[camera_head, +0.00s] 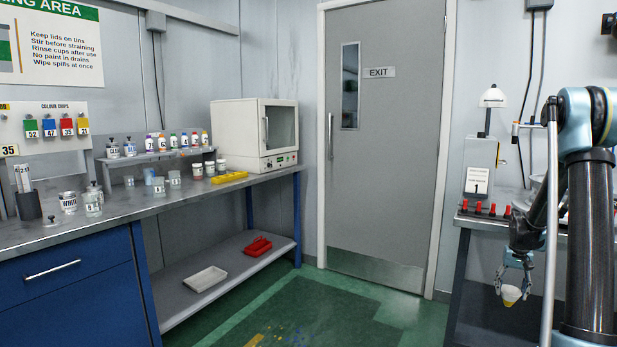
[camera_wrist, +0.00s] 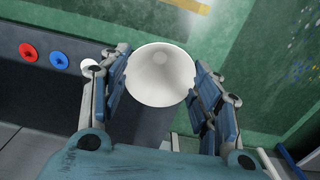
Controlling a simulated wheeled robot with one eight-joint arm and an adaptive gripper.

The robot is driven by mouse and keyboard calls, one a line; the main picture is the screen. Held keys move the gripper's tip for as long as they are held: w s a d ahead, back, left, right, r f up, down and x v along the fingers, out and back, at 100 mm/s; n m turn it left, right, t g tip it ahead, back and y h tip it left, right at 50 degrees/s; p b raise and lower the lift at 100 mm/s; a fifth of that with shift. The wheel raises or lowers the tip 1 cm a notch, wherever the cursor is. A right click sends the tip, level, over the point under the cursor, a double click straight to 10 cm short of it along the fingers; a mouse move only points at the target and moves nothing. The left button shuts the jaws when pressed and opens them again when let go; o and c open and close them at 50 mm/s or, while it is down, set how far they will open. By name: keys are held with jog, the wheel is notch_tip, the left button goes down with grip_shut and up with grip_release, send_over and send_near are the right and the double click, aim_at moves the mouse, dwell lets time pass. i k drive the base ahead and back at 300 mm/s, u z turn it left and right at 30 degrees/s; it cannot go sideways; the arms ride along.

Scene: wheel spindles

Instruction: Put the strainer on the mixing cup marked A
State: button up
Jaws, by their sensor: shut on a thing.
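My gripper (camera_head: 514,278) hangs at the lower right in the head view, in front of the right-hand bench. It is shut on the strainer (camera_head: 511,294), a pale cone with a yellowish lower part. In the wrist view the strainer (camera_wrist: 160,85) shows as a round white cone mouth between the two fingers of my gripper (camera_wrist: 160,68). Some bear small labels, too small to read, so I cannot tell which is marked A.
The left bench (camera_head: 125,207) also holds tins, bottles, a dark pot (camera_head: 28,206) and a yellow tray (camera_head: 230,177). A white oven (camera_head: 240,135) stands at its far end. Green floor (camera_head: 310,315) lies open between the benches. The right bench (camera_head: 462,230) carries red knobs.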

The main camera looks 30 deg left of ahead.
aim_at(159, 187)
jog(key=u, duration=2.2)
jog(key=i, duration=0.6)
jog(key=u, duration=0.2)
